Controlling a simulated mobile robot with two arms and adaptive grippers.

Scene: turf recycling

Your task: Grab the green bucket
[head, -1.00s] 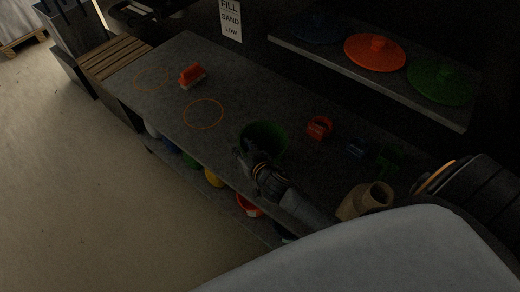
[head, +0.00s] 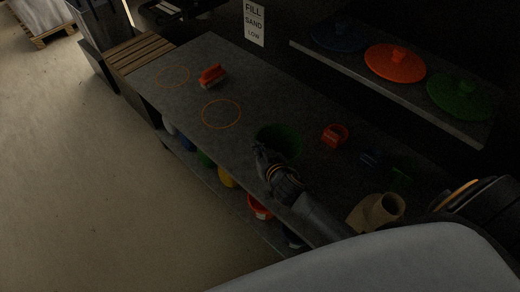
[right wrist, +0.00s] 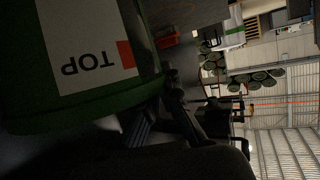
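The green bucket (head: 284,139) stands on the dark grey table, and my right gripper (head: 260,158) is at its near left rim in the head view. In the right wrist view the green bucket (right wrist: 20,60) fills the upper left, with a white label reading TOP, upside down. The fingers of my right gripper (right wrist: 160,118) show there close against the bucket's edge. Whether they are shut on the wall is too dark to tell. My left gripper is not in view.
An orange-handled brush (head: 212,76) and two orange rings, one nearer (head: 221,114), mark the table's left part. A red scoop-like item (head: 334,136) and a tan pot-like item (head: 376,212) are to the right. Coloured lids, including an orange one (head: 395,64), lie on the shelf behind.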

